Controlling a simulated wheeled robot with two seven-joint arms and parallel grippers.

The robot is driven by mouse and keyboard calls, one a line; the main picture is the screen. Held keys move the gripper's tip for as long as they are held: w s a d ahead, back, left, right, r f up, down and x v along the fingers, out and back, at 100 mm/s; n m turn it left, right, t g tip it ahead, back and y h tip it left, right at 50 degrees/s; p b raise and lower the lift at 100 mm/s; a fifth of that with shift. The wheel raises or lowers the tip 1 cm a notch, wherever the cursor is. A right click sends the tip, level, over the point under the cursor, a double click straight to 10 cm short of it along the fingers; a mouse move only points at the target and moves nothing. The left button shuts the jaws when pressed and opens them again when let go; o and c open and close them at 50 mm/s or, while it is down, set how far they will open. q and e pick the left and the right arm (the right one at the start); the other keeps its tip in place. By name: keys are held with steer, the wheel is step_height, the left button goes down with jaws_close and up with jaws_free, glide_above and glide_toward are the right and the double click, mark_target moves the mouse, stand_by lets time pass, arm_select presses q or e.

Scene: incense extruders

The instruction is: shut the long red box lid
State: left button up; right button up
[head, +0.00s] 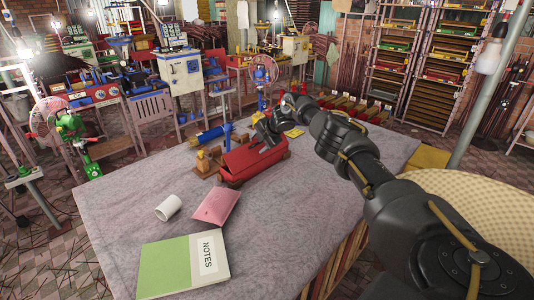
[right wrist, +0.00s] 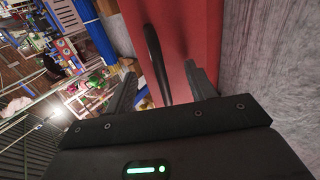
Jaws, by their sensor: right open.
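The long red box (head: 243,168) lies on the cloth-covered table in the head view. Its red face fills the upper middle of the right wrist view (right wrist: 182,25), with a curved black handle (right wrist: 154,55) on it. From these views I cannot tell how far the lid stands from shut. My right gripper (head: 266,143) is over the box in the head view. In the right wrist view its two fingers (right wrist: 160,75) are spread, with the handle between them and apart from both. My left gripper is not in view.
Wooden blocks (head: 205,164) and a blue cylinder (head: 211,134) lie close to the box's left. A white cup (head: 168,208), a pink packet (head: 216,206) and a green-and-white notebook (head: 184,267) lie nearer. The table (head: 300,220) is clear at right front.

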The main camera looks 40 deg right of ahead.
steer(key=shift+o, duration=0.4)
steer(key=shift+s+d, duration=0.4)
steer(key=shift+w+a+r+p, duration=0.15)
steer(key=shift+r+p, duration=0.65)
steer(key=shift+r, duration=0.05)
step_height(320, 180, up, 6)
steer(key=p, duration=0.4)
steer(key=shift+f+p, duration=0.25)
steer(key=shift+p, duration=0.15)
steer(key=shift+f, duration=0.1)
steer(key=shift+s, duration=0.2)
